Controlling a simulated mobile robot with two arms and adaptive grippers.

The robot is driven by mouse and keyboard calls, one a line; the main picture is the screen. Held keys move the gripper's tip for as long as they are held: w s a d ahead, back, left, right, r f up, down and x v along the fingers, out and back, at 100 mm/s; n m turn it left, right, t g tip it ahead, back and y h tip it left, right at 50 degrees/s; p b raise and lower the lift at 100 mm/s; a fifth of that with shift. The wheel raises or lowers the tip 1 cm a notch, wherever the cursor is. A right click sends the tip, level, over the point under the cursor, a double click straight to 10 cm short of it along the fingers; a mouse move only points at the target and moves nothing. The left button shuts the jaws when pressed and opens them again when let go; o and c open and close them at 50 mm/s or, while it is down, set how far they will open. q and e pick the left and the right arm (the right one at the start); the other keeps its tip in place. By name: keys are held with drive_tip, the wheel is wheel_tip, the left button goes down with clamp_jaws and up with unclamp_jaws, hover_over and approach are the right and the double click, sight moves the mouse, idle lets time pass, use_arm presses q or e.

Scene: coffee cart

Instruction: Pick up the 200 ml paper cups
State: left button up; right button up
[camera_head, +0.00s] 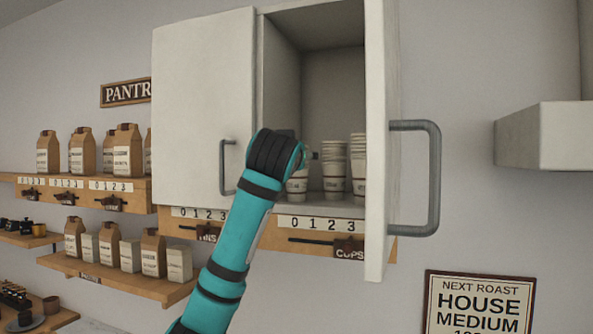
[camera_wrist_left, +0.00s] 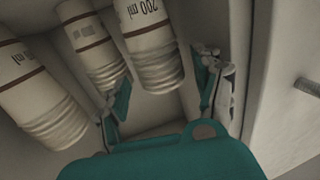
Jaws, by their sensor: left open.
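Several white paper cups with brown bands stand in nested stacks inside the open wall cabinet, and the head view shows a middle stack (camera_head: 334,172). Its labels are too small to read there. In the left wrist view, the stack marked 200 ml (camera_wrist_left: 147,45) is at the top centre, with a second stack (camera_wrist_left: 92,45) beside it and a third stack (camera_wrist_left: 38,95) at the left. My left gripper (camera_wrist_left: 163,82) is open, its fingers on either side of the lower end of the 200 ml stack. I cannot tell whether they touch it. My left arm hides the gripper in the head view.
The cabinet's right door (camera_head: 376,130) stands open with a large grey handle (camera_head: 433,180), close to my arm's right. The left door (camera_head: 203,110) is shut. A label strip (camera_head: 320,224) runs under the cabinet. Shelves with paper bags (camera_head: 127,150) are at the left.

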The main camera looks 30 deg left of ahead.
use_arm(q)
drive_tip(key=p+x, duration=0.4)
drive_tip(key=shift+w+a+r, duration=0.15)
drive_tip(key=shift+w, duration=0.2)
drive_tip(key=shift+w+a, duration=0.1)
drive_tip(key=shift+w, duration=0.1)
drive_tip(key=shift+s+d, duration=0.15)
drive_tip(key=shift+d, duration=0.05)
drive_tip(key=c, duration=0.4)
drive_tip(key=shift+a, duration=0.1)
drive_tip(key=c, duration=0.6)
